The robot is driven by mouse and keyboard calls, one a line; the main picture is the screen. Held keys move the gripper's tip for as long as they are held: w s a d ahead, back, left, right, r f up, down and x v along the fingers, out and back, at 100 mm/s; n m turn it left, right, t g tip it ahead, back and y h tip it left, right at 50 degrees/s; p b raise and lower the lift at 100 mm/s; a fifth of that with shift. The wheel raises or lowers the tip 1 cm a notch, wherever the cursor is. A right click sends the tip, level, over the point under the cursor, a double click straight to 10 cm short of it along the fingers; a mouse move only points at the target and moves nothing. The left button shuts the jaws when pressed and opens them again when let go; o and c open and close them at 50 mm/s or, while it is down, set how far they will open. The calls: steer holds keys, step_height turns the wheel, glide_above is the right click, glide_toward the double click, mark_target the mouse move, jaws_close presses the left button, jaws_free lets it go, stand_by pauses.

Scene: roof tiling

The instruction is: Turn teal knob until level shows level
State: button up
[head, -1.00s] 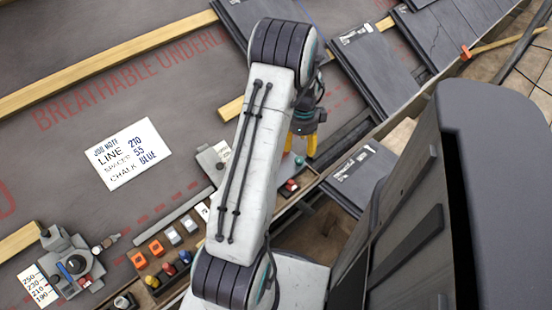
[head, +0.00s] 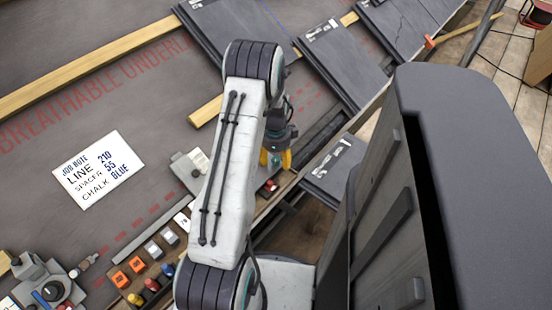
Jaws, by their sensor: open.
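My gripper (head: 275,160) has yellow fingertips, spread apart and pointing down, just right of my white arm. The small teal knob (head: 275,163) shows between the two fingertips, partly covered by them. I cannot tell whether the fingers touch it. A small red part (head: 270,186) sits just below the knob, near the long wooden edge. The level's reading cannot be made out; my arm hides part of this area.
A grey plate (head: 188,167) lies left of my arm. A white job note (head: 98,170) lies on the underlay. Orange blocks (head: 121,279) and coloured pots (head: 151,284) stand lower left. Dark slates (head: 343,58) and wooden battens (head: 90,70) lie beyond.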

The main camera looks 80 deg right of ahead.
steer(key=shift+c, duration=0.2)
jaws_close()
stand_by(0.3)
